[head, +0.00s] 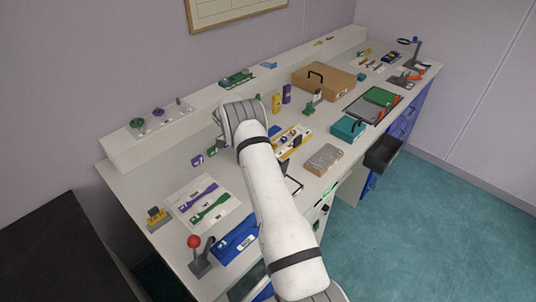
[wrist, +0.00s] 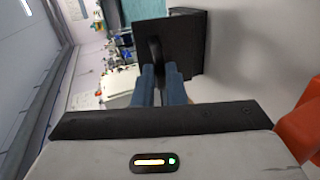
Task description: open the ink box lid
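No lid in the head view can be told for certain as the ink box lid. A teal box (head: 347,129) with a dark handle and a blue box (head: 235,241) stand along the front part of the bench, and both look closed. My gripper (wrist: 160,68) shows in the wrist view as two blue fingers with a narrow gap between them. A black panel (wrist: 183,45) with a black curved handle (wrist: 155,48) is just beyond the fingertips. The handle's lower end appears in line with the gap; whether the fingers touch it is unclear. My arm hides the gripper in the head view.
A brown case (head: 326,82) stands at the back of the bench (head: 165,177). A red-knobbed lever (head: 195,243) stands at the front left. A black open drawer or bin (head: 383,153) sticks out at the front right. Teal floor (head: 400,240) is clear on the right.

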